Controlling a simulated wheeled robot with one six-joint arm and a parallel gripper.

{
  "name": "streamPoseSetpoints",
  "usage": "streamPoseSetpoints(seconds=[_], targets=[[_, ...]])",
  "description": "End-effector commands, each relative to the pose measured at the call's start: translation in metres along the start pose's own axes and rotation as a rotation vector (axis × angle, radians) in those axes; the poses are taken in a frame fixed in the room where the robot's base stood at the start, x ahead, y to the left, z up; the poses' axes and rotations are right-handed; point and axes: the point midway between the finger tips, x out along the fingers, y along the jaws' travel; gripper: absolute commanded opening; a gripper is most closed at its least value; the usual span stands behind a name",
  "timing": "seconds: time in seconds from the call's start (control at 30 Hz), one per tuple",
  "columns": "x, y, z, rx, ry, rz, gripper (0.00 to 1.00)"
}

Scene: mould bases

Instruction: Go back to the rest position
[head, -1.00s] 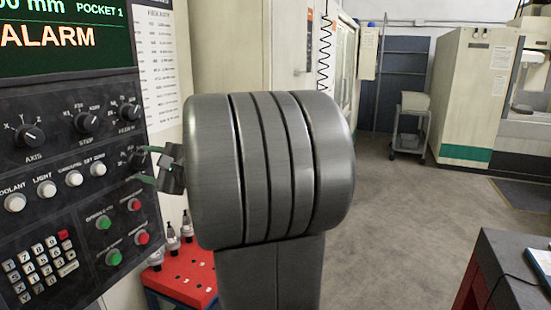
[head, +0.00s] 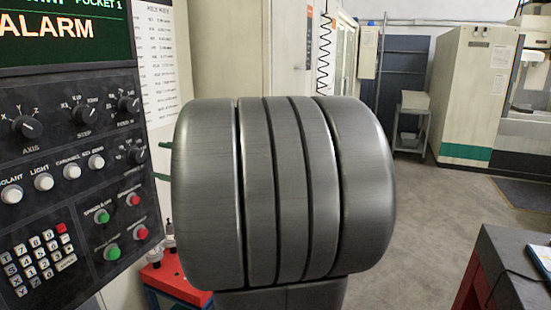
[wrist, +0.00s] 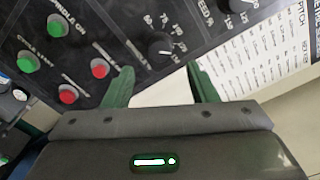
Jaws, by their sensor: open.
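My gripper (wrist: 160,84) is open in the wrist view, with its two green fingers spread apart and nothing seen between them. Beyond the fingers are the dark control panel and a white printed sheet. In the head view, my large grey arm link fills the middle and hides most of the gripper. Only small green tips show at the link's left edge, in front of the panel's right side.
The control panel (head: 60,165) with knobs and buttons stands close on the left. A red tray (head: 180,287) with tool holders is low behind my arm. A dark bench (head: 515,260) is at right. Grey floor (head: 430,220) is open between them.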

Motion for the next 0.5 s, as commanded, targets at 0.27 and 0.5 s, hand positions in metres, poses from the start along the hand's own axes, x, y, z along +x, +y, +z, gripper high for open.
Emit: streamPoseSetpoints(seconds=[0.27,0.5], targets=[[-0.046,0.001,-0.002,-0.001,0.004,-0.002,0.53],[-0.076,0.002,-0.001,0.0,0.004,-0.001,0.53]])
